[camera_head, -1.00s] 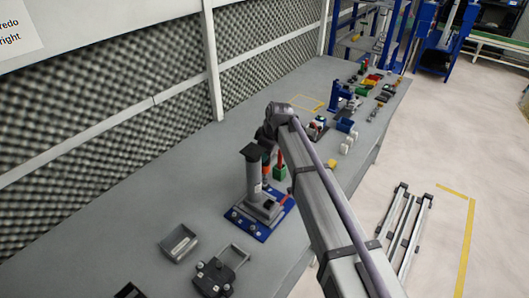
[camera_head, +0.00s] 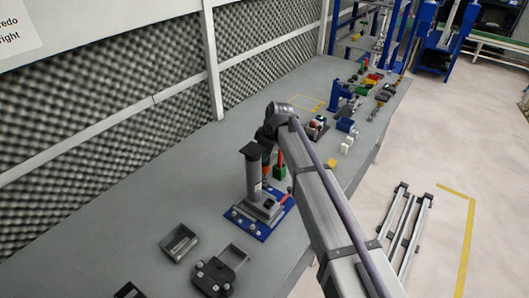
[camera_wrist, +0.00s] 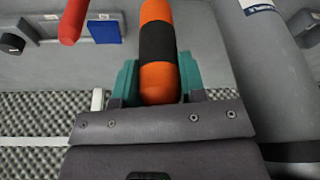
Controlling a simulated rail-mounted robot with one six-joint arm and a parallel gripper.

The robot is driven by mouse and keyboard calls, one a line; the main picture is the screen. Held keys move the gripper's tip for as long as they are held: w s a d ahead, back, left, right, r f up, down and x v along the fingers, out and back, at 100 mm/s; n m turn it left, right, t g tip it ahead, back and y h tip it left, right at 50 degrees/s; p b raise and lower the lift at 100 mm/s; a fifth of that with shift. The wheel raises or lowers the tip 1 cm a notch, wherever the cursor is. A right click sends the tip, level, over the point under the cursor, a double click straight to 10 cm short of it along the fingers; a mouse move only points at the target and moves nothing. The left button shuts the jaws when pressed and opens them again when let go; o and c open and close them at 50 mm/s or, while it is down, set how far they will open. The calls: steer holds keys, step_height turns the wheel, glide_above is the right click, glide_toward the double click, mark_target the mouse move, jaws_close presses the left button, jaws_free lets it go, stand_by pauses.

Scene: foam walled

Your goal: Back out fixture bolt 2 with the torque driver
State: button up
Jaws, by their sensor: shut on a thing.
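My gripper (camera_wrist: 160,95) is shut on an orange and black handle, the torque driver (camera_wrist: 158,45), with a teal finger on each side. In the head view the driver (camera_head: 266,172) shows as a small orange patch beside the fixture's dark grey column (camera_head: 252,175). The fixture stands on a blue plate (camera_head: 243,231) with small bolts (camera_head: 233,214) along its edge. I cannot tell which is bolt 2. The driver's tip is hidden, so its contact with a bolt cannot be told. The column also stands close at the right of the wrist view (camera_wrist: 270,75).
A grey tray (camera_head: 178,243) and a dark clamp-like part (camera_head: 215,276) lie in front. Foam wall (camera_head: 100,120) bounds the bench's left.

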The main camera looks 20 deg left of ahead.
steer(key=shift+f+b, duration=0.4)
steer(key=shift+f, duration=0.05)
steer(key=shift+r+p, duration=0.45)
stand_by(0.7)
